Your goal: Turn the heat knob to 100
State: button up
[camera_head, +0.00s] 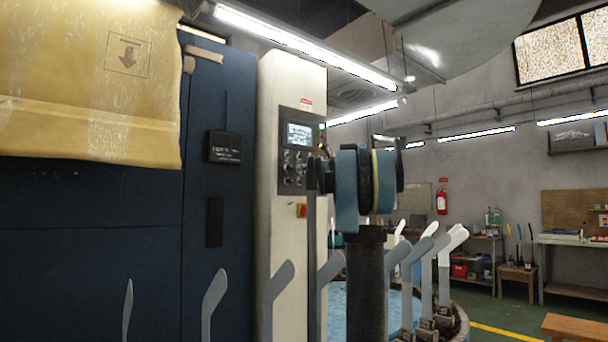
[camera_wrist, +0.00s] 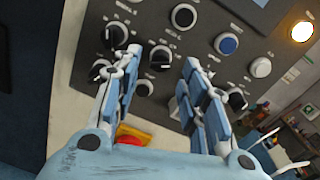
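A control panel (camera_head: 293,186) with a lit screen (camera_head: 299,134) is on a tall cream cabinet in the head view. Its labels are too small to read, so I cannot tell which knob is the heat knob. In the wrist view the panel (camera_wrist: 205,60) fills much of the picture. My gripper (camera_wrist: 162,58) is open, its two fingers pointing at the panel. A black knob with a white pointer (camera_wrist: 160,60) shows between the fingertips; contact cannot be told. Another black knob (camera_wrist: 115,37) is beyond the left finger, and a black knob (camera_wrist: 237,99) is right of the right finger.
A red and yellow switch (camera_wrist: 132,136) is below the panel, between the finger bases. Several upright grey sock forms (camera_head: 277,289) stand in front of the cabinet.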

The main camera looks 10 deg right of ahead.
jog(key=shift+x, duration=1.3)
grip_shut()
jog(key=n+h, duration=0.1)
jog(key=n, duration=2.2)
jog(key=shift+s, duration=0.1)
jog(key=shift+n, duration=0.3)
